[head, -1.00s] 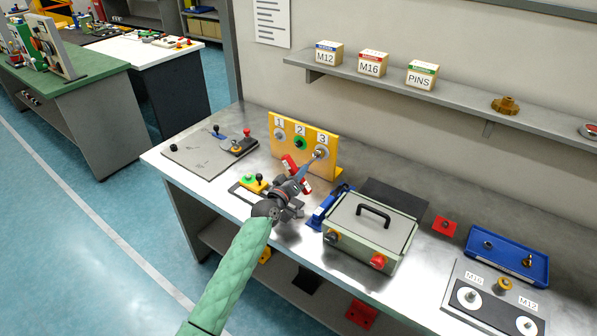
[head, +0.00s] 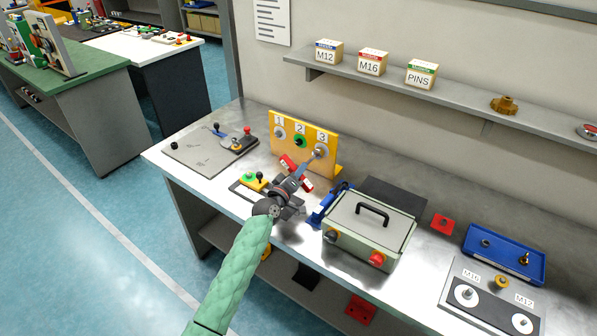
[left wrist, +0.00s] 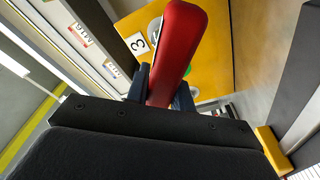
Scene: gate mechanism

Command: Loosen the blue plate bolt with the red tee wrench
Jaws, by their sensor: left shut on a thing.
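The red tee wrench (left wrist: 178,45) is in my left gripper. Its red bar rises between the two blue fingers in the left wrist view and slants across the gripper in the head view (head: 288,162). My left gripper (head: 306,172) is shut on it, close in front of the upright yellow plate (head: 329,167). The plate carries fittings numbered 1, 2 and 3; the middle one is green. The grey fitting at 3 (head: 320,151) is right by the gripper's tip. I cannot make out a clearly blue bolt, nor whether the wrench sits on one. My right gripper is not in view.
A grey-green box (head: 370,228) with a black handle stands just right of my gripper. A grey board (head: 200,153) with levers lies to the left, a blue tray (head: 506,254) to the right. A shelf (head: 450,95) with labelled boxes hangs above.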

